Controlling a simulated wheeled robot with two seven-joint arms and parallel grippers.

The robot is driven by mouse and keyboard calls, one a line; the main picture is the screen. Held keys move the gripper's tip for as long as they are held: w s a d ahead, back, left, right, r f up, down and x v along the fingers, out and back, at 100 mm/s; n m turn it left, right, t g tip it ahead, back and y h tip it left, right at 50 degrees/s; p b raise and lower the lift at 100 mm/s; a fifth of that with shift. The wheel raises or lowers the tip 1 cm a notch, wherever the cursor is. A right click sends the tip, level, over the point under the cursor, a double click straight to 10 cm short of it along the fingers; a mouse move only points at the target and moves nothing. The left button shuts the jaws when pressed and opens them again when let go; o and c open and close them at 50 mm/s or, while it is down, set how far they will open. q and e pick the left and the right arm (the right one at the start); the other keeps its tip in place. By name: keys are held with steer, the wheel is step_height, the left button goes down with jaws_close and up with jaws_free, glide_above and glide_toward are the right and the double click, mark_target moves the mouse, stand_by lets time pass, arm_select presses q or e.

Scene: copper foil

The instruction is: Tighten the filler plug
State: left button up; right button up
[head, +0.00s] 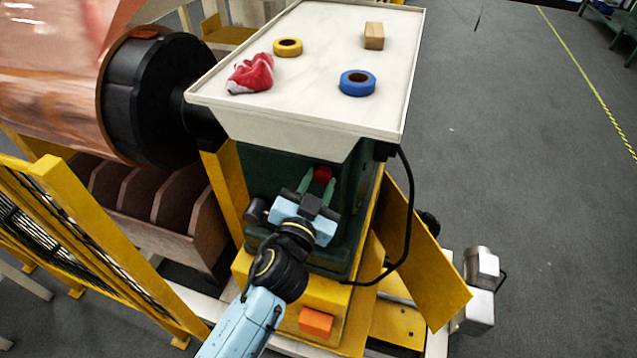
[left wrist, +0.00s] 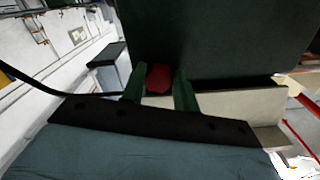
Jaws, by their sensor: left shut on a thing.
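The filler plug is a small red knob (head: 323,174) on the face of the dark green housing (head: 352,178), below the white tray top. It also shows in the left wrist view (left wrist: 159,77) against the dark green wall. My left gripper (head: 318,181) reaches up to it from below, with one green finger on each side of the plug. In the left wrist view the two fingers (left wrist: 158,84) are shut on the plug. The fingers hide parts of its sides. My right gripper is not in view.
The white tray top (head: 330,90) overhangs the plug and holds a red cloth (head: 251,74), yellow tape (head: 288,47), blue tape (head: 357,83) and a wooden block (head: 374,36). A black cable (head: 407,220) hangs at right. An orange block (head: 315,322) lies on the yellow base.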

arm_select(q)
steer(key=shift+m, duration=1.3)
steer(key=o, duration=1)
steer(key=shift+s+a, duration=0.1)
steer(key=b+v, duration=0.1)
steer(key=v, duration=1.2)
steer(key=shift+s+r+b, duration=0.1)
steer(key=shift+b, duration=0.2)
